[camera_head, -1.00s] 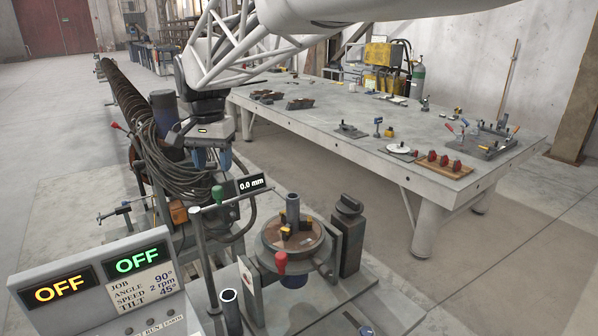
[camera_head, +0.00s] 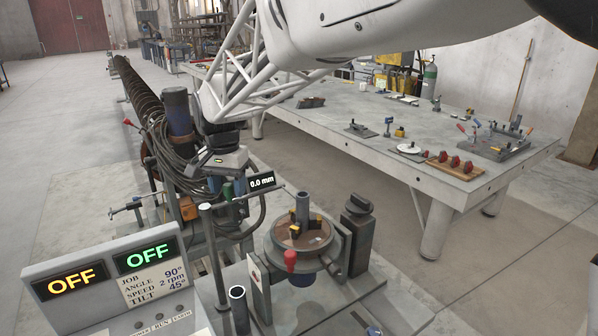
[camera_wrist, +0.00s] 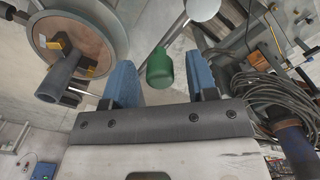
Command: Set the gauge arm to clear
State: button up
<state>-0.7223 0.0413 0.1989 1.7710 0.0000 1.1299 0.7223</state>
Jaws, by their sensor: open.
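The gauge arm (camera_head: 248,194) is a thin rod running from the top of a grey post (camera_head: 208,245) toward the round positioner table (camera_head: 283,239). It carries a green knob (camera_head: 227,191) and a display (camera_head: 262,181) reading 0.0 mm. The rod's far end lies near the pipe (camera_head: 303,208) standing on the table. My gripper (camera_head: 225,186) is open at the green knob. In the wrist view the green knob (camera_wrist: 160,70) shows between the two blue fingers of my gripper (camera_wrist: 161,75), with gaps on both sides. The depth between them is hard to tell.
A control panel (camera_head: 105,270) at lower left shows OFF twice. A red-knobbed handle (camera_head: 290,262) stands at the table's front. A cable coil (camera_head: 172,158) and dark motor (camera_head: 178,110) lie left of my gripper. A workbench (camera_head: 330,120) stands behind.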

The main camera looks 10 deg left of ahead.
jog(key=shift+c, duration=0.3)
grip_shut()
jog(key=shift+w+a+n, duration=0.1)
jog(key=shift+n, duration=0.2)
jog(key=a+n, duration=0.8)
jog(key=n, duration=0.9)
jog(key=shift+a, duration=0.15)
jog(key=shift+n, duration=0.3)
jog(key=shift+o, duration=0.3)
grip_release()
